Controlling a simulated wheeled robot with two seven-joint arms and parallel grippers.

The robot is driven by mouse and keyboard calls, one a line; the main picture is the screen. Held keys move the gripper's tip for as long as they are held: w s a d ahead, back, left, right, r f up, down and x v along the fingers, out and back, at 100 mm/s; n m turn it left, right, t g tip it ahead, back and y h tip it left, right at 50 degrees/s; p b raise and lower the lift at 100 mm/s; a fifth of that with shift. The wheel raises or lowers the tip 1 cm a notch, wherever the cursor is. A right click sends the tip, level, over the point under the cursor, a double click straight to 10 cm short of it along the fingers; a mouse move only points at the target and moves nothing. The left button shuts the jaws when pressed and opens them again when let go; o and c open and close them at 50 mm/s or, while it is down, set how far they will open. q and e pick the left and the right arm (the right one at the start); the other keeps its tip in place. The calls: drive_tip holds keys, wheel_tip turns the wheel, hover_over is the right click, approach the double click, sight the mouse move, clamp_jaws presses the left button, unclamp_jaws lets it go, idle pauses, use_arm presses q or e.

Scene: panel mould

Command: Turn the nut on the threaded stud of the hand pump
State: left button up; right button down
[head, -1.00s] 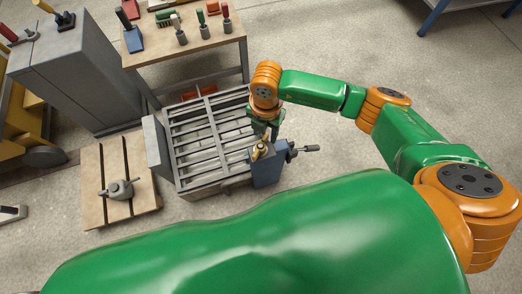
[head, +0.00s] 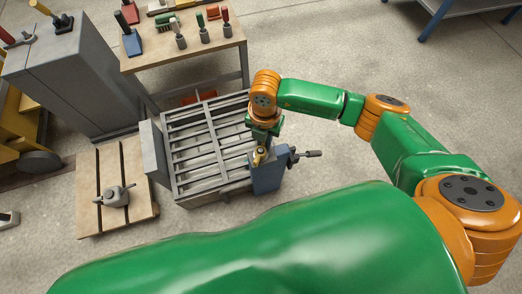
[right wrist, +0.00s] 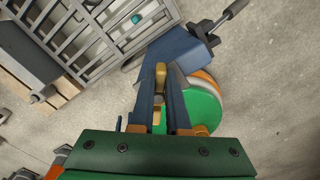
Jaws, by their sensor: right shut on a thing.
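The hand pump is a blue block (head: 268,174) with a dark lever sticking out to the right, at the lower right corner of the grey slatted frame. The pump also shows in the right wrist view (right wrist: 182,50). A small brass-coloured nut (head: 258,160) sits at its top. In the right wrist view the nut (right wrist: 160,74) stands between my fingertips. My right gripper (right wrist: 161,90) reaches down from above and is shut on it. The threaded stud cannot be made out. My left gripper is not in view.
The grey slatted frame (head: 208,141) lies left of the pump. A wooden board (head: 90,211) with a grey fitting is further left. A workbench (head: 205,52) with tools and a grey cabinet (head: 75,75) stand behind. The floor right of the pump is clear.

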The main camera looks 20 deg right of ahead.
drive_tip(key=shift+w+a+f+n, duration=0.15)
drive_tip(key=shift+a+n, duration=0.05)
drive_tip(key=shift+n, duration=0.6)
use_arm(q)
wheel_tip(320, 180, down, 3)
drive_tip(key=b, duration=0.2)
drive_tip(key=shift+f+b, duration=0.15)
drive_tip(key=shift+b, duration=0.2)
use_arm(e)
drive_tip(key=n, duration=0.2)
drive_tip(key=a+n, duration=0.1)
drive_tip(key=n, duration=0.4)
drive_tip(key=shift+a, duration=0.25)
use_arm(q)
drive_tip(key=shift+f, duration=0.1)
use_arm(e)
drive_tip(key=shift+n, duration=0.3)
